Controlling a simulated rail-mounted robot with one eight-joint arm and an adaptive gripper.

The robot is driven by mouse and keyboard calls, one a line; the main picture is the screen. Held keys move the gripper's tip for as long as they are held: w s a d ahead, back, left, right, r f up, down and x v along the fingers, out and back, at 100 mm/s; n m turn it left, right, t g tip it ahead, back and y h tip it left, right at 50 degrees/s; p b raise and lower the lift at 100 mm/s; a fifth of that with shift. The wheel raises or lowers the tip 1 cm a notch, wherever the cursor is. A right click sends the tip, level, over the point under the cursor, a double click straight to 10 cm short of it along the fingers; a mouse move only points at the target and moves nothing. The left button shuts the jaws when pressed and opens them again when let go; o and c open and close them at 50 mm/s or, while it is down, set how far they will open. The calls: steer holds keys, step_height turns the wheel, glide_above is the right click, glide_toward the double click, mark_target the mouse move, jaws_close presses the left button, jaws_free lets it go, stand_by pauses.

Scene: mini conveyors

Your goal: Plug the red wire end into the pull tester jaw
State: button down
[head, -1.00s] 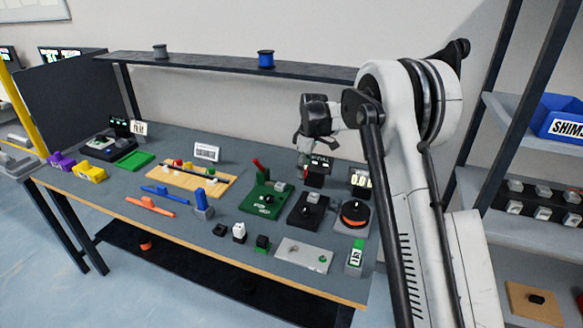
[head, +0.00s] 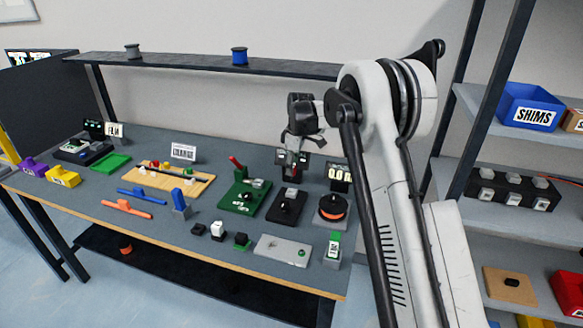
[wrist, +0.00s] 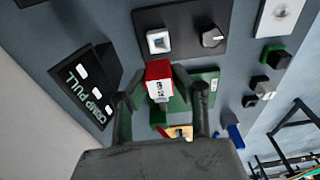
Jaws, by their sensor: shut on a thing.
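My gripper (wrist: 160,88) is shut on a small red block with a white labelled face, the red wire end (wrist: 158,69). In the head view my gripper (head: 297,146) hangs over the back right of the bench. The pull tester has a black base (wrist: 185,18) with a pale square jaw (wrist: 158,41) and a knob; the jaw lies just beyond the held end in the wrist view. I cannot tell the height gap. The tester also shows in the head view (head: 287,208), below and in front of my gripper. A "CRIMP PULL" display (wrist: 85,88) stands to its left in the wrist view.
A green fixture with a red lever (head: 239,199) stands left of the tester. A round orange-rimmed device (head: 332,208) and a small numeric display (head: 340,177) stand right. A grey plate (head: 283,250) and small blocks lie in front. An overhead shelf (head: 200,67) runs behind.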

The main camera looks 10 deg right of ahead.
steer(key=shift+f+b, duration=1.5)
steer(key=shift+f, duration=1)
steer(key=shift+b, duration=0.6)
steer(key=shift+f+b, duration=0.85)
steer(key=shift+f, duration=0.5)
steer(key=c, duration=1.4)
jaws_free()
steer(key=shift+o, duration=0.2)
steer(key=r, duration=0.4)
steer(key=d+r, duration=0.1)
steer(key=r, duration=0.7)
steer(key=shift+s+d, duration=0.15)
steer(key=shift+s, duration=0.25)
